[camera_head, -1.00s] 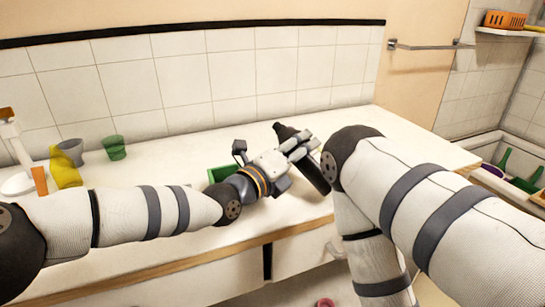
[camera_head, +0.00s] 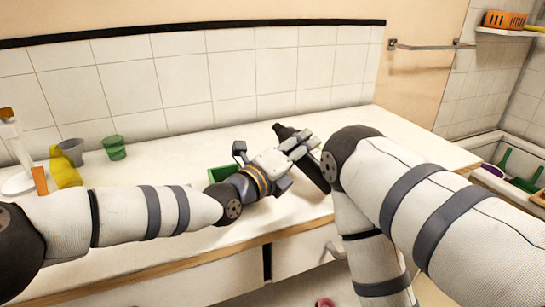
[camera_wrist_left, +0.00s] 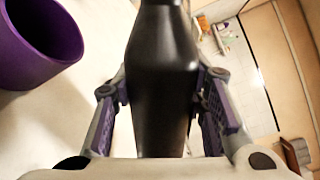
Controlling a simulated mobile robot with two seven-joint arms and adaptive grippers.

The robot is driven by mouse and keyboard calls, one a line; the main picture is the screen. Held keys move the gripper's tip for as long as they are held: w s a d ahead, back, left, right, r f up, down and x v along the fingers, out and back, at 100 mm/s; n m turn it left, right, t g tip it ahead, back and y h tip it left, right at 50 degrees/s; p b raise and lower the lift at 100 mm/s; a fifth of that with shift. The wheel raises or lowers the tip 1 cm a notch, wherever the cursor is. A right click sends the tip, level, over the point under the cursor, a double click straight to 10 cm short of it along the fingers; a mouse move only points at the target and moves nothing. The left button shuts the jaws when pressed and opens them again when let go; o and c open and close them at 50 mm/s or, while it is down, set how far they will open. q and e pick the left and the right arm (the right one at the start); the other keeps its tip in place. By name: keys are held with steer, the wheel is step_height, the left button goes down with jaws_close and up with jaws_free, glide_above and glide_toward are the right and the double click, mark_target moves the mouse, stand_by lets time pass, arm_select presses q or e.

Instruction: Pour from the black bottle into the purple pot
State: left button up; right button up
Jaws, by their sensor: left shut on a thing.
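The black bottle (camera_head: 313,172) is held over the white counter and looks strongly tilted in the head view, with one end at upper left and the other at lower right. My left gripper (camera_head: 304,148) is shut around its middle. In the left wrist view the black bottle (camera_wrist_left: 162,75) stands between the two fingers of my left gripper (camera_wrist_left: 165,105). The purple pot (camera_wrist_left: 45,50) shows at upper left in that view, apart from the bottle, its opening partly visible. I cannot make it out on the counter in the head view, where my right arm covers much. My right gripper is not in view.
A green container (camera_head: 220,173) sits behind my left wrist. A green cup (camera_head: 114,148), a grey cup (camera_head: 71,150) and a yellow bottle (camera_head: 64,170) stand at the left of the counter (camera_head: 190,148). A tiled wall (camera_head: 230,75) bounds the back. The counter's back right is clear.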

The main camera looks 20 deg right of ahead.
arm_select(q)
steer(key=shift+s+d+r+n, duration=0.1)
steer(key=shift+s+r+n, duration=0.05)
steer(key=shift+n, duration=0.65)
stand_by(1.5)
steer(key=shift+f+n, duration=0.9)
steer(key=shift+f, duration=0.25)
stand_by(1.4)
steer(key=shift+r+n, duration=0.45)
steer(key=shift+n, duration=0.15)
stand_by(2.5)
